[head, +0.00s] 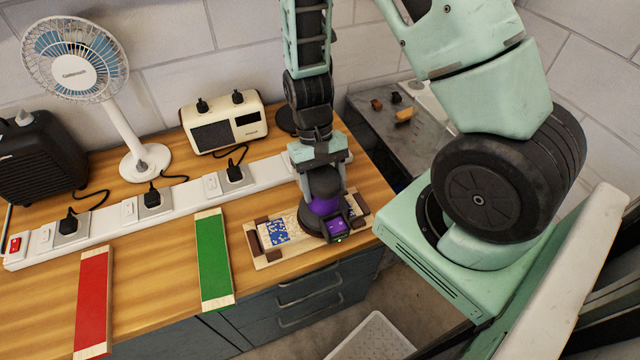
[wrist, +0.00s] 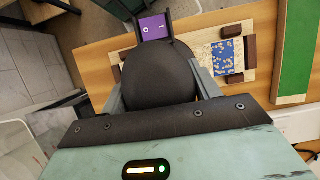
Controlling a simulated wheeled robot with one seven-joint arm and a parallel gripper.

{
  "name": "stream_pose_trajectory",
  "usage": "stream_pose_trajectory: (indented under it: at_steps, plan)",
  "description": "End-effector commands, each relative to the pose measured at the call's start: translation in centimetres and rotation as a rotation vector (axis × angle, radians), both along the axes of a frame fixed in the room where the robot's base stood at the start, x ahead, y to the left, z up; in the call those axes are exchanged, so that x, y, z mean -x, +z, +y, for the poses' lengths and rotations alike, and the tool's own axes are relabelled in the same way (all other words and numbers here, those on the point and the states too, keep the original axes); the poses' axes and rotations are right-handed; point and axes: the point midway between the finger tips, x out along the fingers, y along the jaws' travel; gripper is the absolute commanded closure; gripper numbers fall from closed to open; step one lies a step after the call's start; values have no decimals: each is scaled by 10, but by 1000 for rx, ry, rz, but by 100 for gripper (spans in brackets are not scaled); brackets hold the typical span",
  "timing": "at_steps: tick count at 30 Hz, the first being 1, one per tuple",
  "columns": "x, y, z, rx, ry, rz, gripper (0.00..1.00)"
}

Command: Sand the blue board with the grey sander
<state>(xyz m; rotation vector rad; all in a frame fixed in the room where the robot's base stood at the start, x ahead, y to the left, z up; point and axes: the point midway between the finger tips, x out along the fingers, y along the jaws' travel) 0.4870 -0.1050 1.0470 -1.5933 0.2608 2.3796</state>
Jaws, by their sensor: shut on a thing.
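The blue board (head: 279,232) lies on the bench in a light wooden frame with brown blocks. Its blue paint is patchy, with bare pale wood showing; it also shows in the wrist view (wrist: 228,57). The dark grey sander (head: 312,222) has purple parts and a small green light at its front. It sits over the right part of the board and hides that part; it also shows in the wrist view (wrist: 158,78). My gripper (head: 323,176) is shut on the sander from above. The sander's underside is hidden, so I cannot tell how firmly it touches.
A green board (head: 214,255) and a red board (head: 92,300) lie to the left. Behind them runs a white power strip (head: 110,222) with several plugs. A fan (head: 140,160), a cream radio (head: 225,122) and a black appliance (head: 40,160) stand at the back.

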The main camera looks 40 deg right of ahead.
Motion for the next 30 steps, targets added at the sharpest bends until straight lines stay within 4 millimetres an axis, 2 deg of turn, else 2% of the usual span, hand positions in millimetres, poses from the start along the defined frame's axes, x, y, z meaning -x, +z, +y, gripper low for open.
stream_pose_trajectory:
  at_steps: [30]
  plan:
    - [8, -1, -23, -1, 0, 0, 70]
